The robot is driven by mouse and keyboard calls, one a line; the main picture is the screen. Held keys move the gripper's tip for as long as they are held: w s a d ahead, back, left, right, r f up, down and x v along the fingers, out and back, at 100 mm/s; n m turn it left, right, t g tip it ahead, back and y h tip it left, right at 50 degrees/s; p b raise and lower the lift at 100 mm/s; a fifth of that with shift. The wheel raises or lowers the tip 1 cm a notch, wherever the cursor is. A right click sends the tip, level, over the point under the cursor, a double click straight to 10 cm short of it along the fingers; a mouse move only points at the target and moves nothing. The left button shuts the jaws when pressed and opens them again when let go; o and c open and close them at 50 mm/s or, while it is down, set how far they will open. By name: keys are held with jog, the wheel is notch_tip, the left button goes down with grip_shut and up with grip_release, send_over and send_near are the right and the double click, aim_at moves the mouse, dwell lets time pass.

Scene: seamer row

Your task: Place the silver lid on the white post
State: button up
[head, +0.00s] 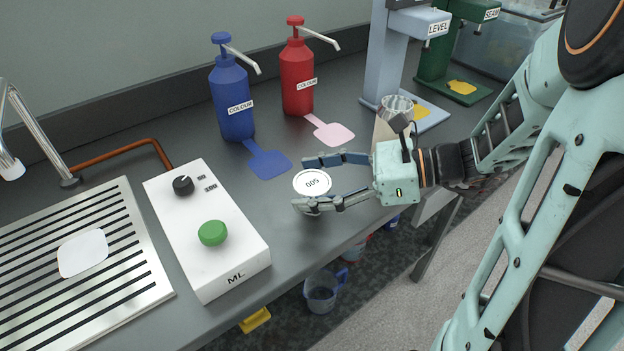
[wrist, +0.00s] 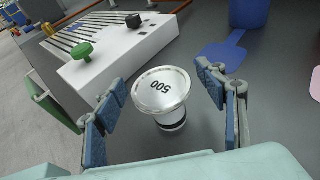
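A round silver-rimmed piece (head: 312,183) with a pale top marked 500 stands on the grey bench. The wrist view (wrist: 163,92) shows a wide silver top over a narrower silvery body with a dark band low down. I cannot tell whether this top is the silver lid. My gripper (head: 305,183) is open, with its blue-padded fingers spread on either side of the piece. In the wrist view (wrist: 165,95) gaps show between the fingers and the rim. I cannot make out a distinct white post in either view.
A white ML box (head: 215,238) with a green knob stands left. Blue (head: 232,98) and red (head: 297,75) pump bottles stand behind. A silvery cylinder (head: 397,108) is behind my gripper, near the LEVEL stand (head: 390,60). The bench's front edge is close.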

jog(key=shift+d+r, duration=0.1)
jog(key=shift+r, duration=0.4)
jog(key=p+v, duration=0.3)
jog(key=v, duration=0.8)
jog(key=shift+d+p, duration=0.3)
jog(key=shift+d, duration=0.1)
jog(key=shift+s, duration=0.1)
